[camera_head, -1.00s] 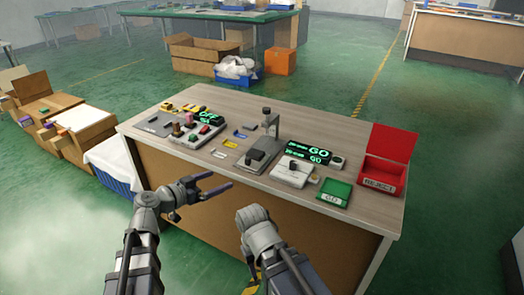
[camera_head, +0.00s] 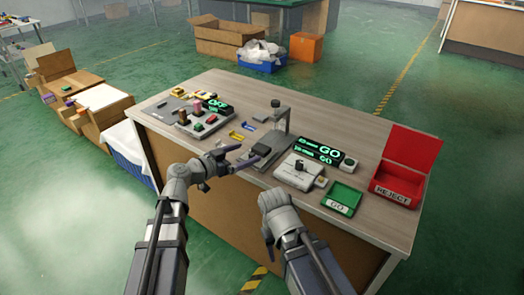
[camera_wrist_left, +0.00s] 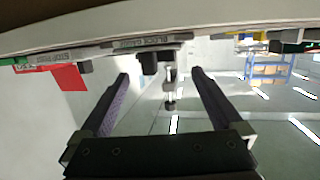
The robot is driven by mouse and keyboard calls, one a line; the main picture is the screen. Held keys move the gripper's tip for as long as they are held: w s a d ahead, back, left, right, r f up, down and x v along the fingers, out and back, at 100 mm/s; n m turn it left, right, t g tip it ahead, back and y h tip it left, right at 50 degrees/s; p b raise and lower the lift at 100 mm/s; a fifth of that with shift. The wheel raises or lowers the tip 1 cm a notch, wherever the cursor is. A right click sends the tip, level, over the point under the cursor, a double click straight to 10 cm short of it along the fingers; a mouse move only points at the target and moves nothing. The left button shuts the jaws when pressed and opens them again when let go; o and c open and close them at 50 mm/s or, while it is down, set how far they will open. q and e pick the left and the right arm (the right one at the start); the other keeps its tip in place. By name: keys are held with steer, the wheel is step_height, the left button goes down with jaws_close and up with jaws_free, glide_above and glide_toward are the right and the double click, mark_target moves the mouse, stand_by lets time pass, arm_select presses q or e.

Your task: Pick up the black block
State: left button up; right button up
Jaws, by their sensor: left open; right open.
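A black block (camera_head: 263,149) sits on the grey plate of an upright gauge stand (camera_head: 282,120) near the table's middle. In the left wrist view, which appears upside down, a dark block (camera_wrist_left: 150,64) shows at the table edge by a printed label, between and beyond the fingers; it seems to be the same block. My left gripper (camera_head: 244,156) is open and empty, just left of the black block. Its fingers also show in the left wrist view (camera_wrist_left: 160,80), spread apart. My right arm's grey joint shows at the front edge; its fingers are hidden.
A white box with a dark knob (camera_head: 300,174) and green displays (camera_head: 322,151) stand to the right. A green GO tray (camera_head: 342,198) and red REJECT bin (camera_head: 402,175) are farther right. A button panel (camera_head: 203,122) is at left. Bare tabletop lies behind the stand.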

mark_target(256, 150)
arm_select(q)
steer(key=shift+f+b+x, duration=0.1)
steer(key=shift+b+x, duration=0.25)
steer(key=shift+x, duration=1.05)
steer(key=shift+f+b+x, duration=0.15)
steer(key=shift+b+x, duration=0.15)
steer(key=shift+x, duration=1.1)
steer(key=shift+s, duration=0.1)
steer(key=c, duration=1.3)
steer(key=shift+r, duration=0.1)
step_height(256, 150, up, 10)
steer(key=p, duration=1)
